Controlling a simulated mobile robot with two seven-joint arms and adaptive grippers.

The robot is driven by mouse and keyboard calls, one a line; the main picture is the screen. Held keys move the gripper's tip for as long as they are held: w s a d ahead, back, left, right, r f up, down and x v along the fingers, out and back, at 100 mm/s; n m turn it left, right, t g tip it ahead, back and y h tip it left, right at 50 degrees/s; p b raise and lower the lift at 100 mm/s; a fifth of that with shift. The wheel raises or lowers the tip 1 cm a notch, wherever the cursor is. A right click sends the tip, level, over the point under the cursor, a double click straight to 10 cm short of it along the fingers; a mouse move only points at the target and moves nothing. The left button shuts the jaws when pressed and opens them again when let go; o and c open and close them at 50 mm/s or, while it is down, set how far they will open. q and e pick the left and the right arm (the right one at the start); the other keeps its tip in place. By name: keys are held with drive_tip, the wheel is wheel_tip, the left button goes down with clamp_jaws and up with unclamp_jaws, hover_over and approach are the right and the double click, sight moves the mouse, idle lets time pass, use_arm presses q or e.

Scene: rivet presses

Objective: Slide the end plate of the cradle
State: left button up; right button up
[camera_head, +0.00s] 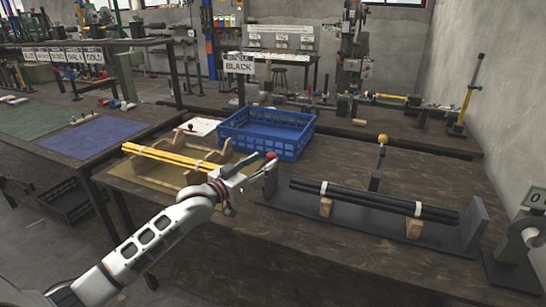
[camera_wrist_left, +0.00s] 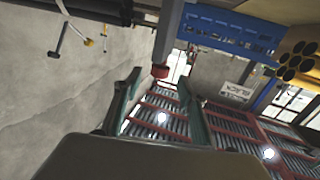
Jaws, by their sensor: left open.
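The cradle (camera_head: 365,222) is a dark tray on the bench at right. It carries a bundle of black rods (camera_head: 370,202), bound with white bands, on wooden supports. One grey end plate (camera_head: 474,224) stands upright at its right end; another (camera_head: 271,181) stands at its left end, near my gripper. A red knob (camera_head: 271,155) shows at the top by the left plate. My left gripper (camera_head: 250,173) is at this left end. In the left wrist view its fingers (camera_wrist_left: 157,88) are apart, with a red-tipped grey bar (camera_wrist_left: 160,71) between or beyond them; contact cannot be told. My right gripper is out of view.
A blue crate (camera_head: 265,148) stands behind my gripper. Yellow rods (camera_head: 160,158) lie on a wooden rack to the left. A post with a yellow ball (camera_head: 383,139) rises behind the cradle. The bench in front of the cradle is clear.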

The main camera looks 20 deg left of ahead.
sight(268, 159)
use_arm(q)
drive_tip(key=x, duration=0.3)
drive_tip(key=shift+w+f+b, duration=0.2)
drive_tip(key=shift+w+b, duration=0.15)
drive_tip(key=shift+x, duration=0.8)
drive_tip(key=shift+d+r, duration=0.1)
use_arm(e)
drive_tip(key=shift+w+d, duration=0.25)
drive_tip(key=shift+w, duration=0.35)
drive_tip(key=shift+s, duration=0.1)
use_arm(q)
clamp_jaws()
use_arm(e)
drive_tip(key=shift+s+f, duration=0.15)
